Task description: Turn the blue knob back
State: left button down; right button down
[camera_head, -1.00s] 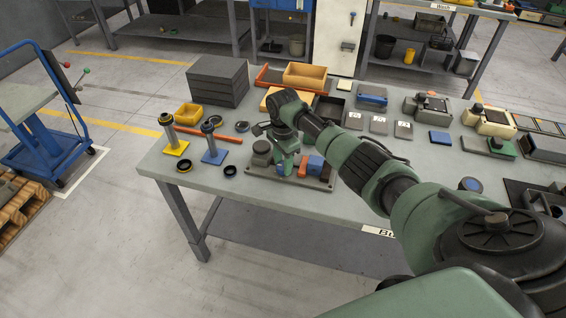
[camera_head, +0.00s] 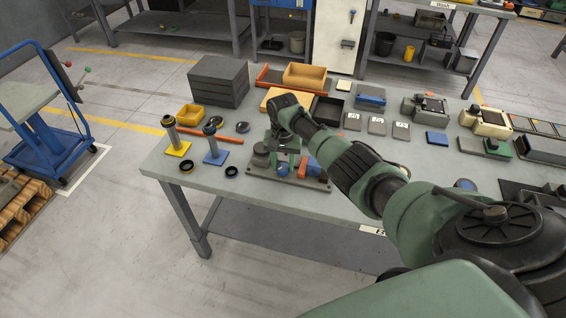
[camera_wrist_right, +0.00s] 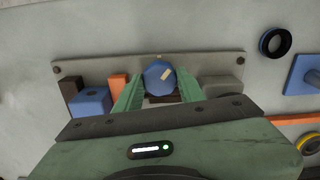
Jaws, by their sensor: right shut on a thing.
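The blue knob (camera_wrist_right: 158,80) is a faceted blue piece with a pale pointer mark on its top. It sits on the dark base plate (camera_wrist_right: 215,63) bolted to the bench. In the wrist view my right gripper (camera_wrist_right: 158,86) has its two green fingers on either side of the knob and is shut on it. The pale mark lies slanted, toward the upper right of that picture. In the head view the knob (camera_head: 283,169) shows just below my right gripper (camera_head: 286,160). My left gripper is not in view.
On the same plate a blue block (camera_wrist_right: 92,101) and an orange block (camera_wrist_right: 118,86) stand close beside one finger. A grey round part (camera_head: 260,160) stands on the other side. Posts on yellow (camera_head: 176,148) and blue (camera_head: 215,157) bases stand to the left. The bench front is clear.

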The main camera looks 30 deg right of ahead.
aim_at(283, 167)
jog(key=n, duration=0.3)
jog(key=shift+r+n, duration=0.1)
jog(key=shift+n, duration=2)
jog(key=c, duration=0.9)
grip_release()
jog(key=shift+o, duration=0.2)
notch_tip(283, 167, up, 8)
jog(key=shift+f, duration=0.1)
